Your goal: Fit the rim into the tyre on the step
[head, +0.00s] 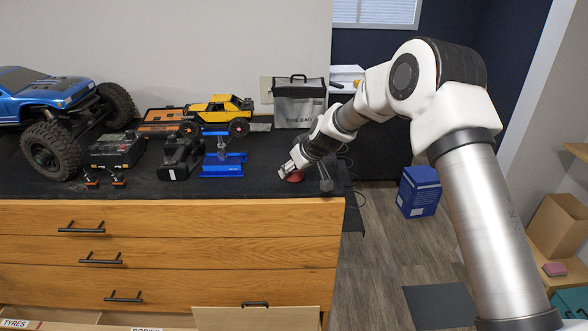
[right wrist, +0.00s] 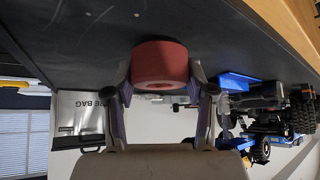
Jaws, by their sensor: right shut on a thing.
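A short red cylindrical piece (head: 295,176), which may be the rim, is at the right front of the dark bench top. My right gripper (head: 289,171) reaches down to it from the right. In the right wrist view the red piece (right wrist: 160,63) sits between the two fingers of the gripper (right wrist: 160,78), which is shut on it. It is at or very near the bench surface; I cannot tell if it touches. I cannot make out a loose tyre or a step. My left gripper is not in view.
The dark bench top (head: 235,188) also carries a blue stand (head: 224,166), a black charger (head: 117,150), a yellow crawler (head: 220,112), a large blue truck (head: 45,95) and a grey fire bag (head: 299,103). Labelled drawers stand open below. The front strip near the gripper is fairly clear.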

